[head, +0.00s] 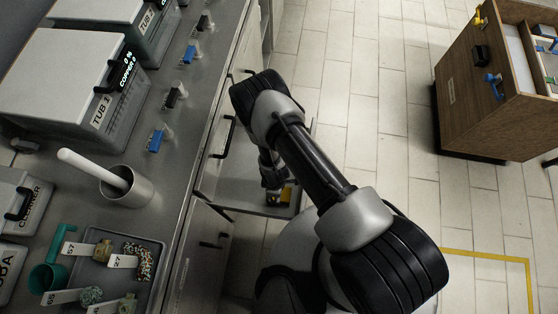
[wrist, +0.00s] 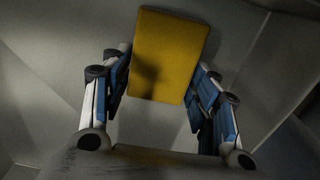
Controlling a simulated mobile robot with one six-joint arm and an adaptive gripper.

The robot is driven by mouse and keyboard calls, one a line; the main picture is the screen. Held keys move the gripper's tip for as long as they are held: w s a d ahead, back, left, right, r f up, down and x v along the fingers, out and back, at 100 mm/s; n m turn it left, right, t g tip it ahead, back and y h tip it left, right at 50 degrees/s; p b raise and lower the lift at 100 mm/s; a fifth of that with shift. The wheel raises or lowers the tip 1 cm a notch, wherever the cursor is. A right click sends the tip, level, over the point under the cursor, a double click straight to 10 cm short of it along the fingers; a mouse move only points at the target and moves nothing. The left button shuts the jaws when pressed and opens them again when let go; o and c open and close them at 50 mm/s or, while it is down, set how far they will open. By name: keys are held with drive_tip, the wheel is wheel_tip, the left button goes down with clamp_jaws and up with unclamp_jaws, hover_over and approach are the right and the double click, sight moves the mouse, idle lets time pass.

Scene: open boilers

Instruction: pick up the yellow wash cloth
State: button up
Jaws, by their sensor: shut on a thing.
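The yellow wash cloth (wrist: 165,50) is a flat, rectangular yellow piece in the wrist view. It stands between the two blue-and-grey fingers of my gripper (wrist: 160,82), which is shut on it. A shadow falls on its lower middle. In the head view, only a small yellow patch (head: 287,194) shows beside my gripper (head: 272,180), over an open drawer (head: 233,194). My arm hides much of the drawer and the cloth there.
Grey drawer walls (wrist: 275,60) surround the gripper in the wrist view. The counter (head: 185,185) on the left holds white tubs, a metal mortar (head: 128,190) and a tray of tagged items (head: 105,280). A wooden cabinet (head: 490,90) stands at the upper right. Tiled floor between is clear.

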wheel_tip(320, 180, up, 20)
drive_tip(key=p, duration=0.6)
drive_tip(key=shift+p, duration=0.3)
